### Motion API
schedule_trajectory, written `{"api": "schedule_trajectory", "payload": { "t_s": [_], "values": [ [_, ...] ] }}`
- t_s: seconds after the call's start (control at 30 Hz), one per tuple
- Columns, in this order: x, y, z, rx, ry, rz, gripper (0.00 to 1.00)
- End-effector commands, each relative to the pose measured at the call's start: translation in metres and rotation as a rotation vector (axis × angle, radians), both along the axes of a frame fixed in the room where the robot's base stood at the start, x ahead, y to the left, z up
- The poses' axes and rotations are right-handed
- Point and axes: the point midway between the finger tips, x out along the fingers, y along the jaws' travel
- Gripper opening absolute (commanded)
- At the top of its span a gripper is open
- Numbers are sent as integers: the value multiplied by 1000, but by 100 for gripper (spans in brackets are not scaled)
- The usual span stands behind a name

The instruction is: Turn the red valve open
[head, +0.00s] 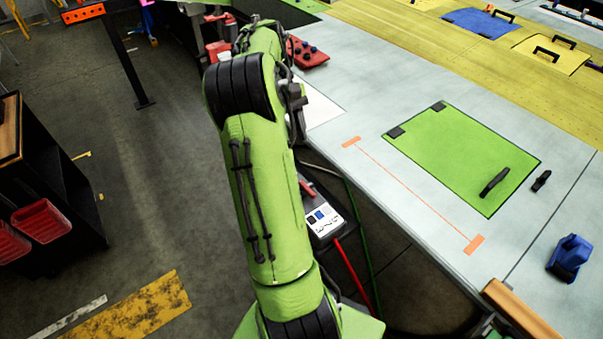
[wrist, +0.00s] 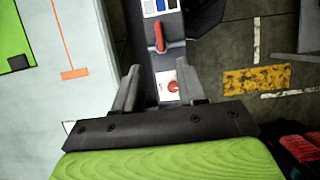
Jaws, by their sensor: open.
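The red valve handle (wrist: 161,36) is a short red lever on a dark box (wrist: 140,45), ahead of my gripper in the wrist view. In the head view a red handle (head: 306,189) shows on the box beside my arm, partly hidden by it. My gripper (wrist: 158,72) is open and empty, its two fingers spread over the box, with the handle just beyond the fingertips. I cannot tell the height between them. A white plate with a red round knob (wrist: 171,87) shows between the fingers. The head view does not show my gripper's fingers.
The grey table (head: 350,180) with a green panel (head: 450,150) stands to the right of the box. A red hose (head: 345,265) and a green hose run down beside the box. A dark cabinet with red bins (head: 40,220) stands left. Open floor lies between.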

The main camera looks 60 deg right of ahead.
Motion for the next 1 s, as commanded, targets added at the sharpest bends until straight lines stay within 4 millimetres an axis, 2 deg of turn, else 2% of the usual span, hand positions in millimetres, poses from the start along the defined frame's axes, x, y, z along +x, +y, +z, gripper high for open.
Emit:
{"api": "schedule_trajectory", "payload": {
  "t_s": [0.03,0.2,0.5,0.67,0.9,1.0],
  "values": [
    [-4,3,-14,4,2,-1,40],
    [-19,11,-55,3,2,-2,40],
    [-42,22,-117,3,1,-1,40],
    [-47,25,-130,0,-1,0,40],
    [-48,25,-131,0,-2,0,40],
    [-48,25,-131,0,-2,0,27]
  ]
}}
